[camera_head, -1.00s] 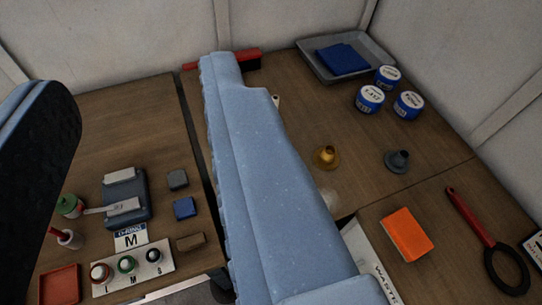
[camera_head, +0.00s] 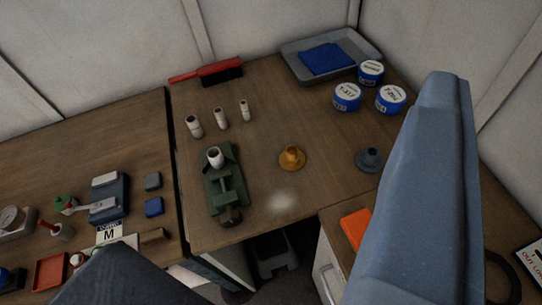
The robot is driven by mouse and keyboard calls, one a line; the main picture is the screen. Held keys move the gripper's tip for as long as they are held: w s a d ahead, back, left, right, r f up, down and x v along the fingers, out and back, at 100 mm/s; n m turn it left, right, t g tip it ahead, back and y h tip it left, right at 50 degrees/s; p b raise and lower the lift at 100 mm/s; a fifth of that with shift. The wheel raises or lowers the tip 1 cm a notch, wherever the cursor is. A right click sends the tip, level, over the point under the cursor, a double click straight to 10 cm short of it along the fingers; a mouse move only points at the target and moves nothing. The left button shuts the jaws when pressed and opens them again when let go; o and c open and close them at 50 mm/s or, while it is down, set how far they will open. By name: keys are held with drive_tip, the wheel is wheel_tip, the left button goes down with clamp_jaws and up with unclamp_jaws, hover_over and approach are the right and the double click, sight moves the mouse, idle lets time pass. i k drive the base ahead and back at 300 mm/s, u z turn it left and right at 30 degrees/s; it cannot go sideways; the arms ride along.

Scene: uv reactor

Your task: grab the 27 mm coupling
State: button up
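Three pale cylindrical couplings stand upright in a row on the wooden bench: a left one (camera_head: 194,126), a middle one (camera_head: 220,118) and a slimmer right one (camera_head: 244,110). Another pale cylindrical piece (camera_head: 215,157) stands at the far end of the green vise (camera_head: 225,192). I read no size marks, so I cannot tell which is 27 mm. My gripper (camera_head: 285,170) shows as two large blue-grey jaws, one low at the left and one at the right. They are wide apart with nothing held between them. The bench pieces lie beyond the jaws.
A brass funnel-shaped piece (camera_head: 291,158) and a grey one (camera_head: 369,159) stand right of the vise. Blue-and-white tubs (camera_head: 347,97), a grey tray (camera_head: 291,52) and a red brush (camera_head: 205,73) are at the back. A gap splits the benches at left.

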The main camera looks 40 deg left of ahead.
sight(215, 155)
drive_tip(key=z, duration=0.75)
drive_tip(key=k, duration=1.2)
drive_tip(key=u, duration=1.65)
drive_tip(key=i, duration=1)
drive_tip(key=z, duration=0.05)
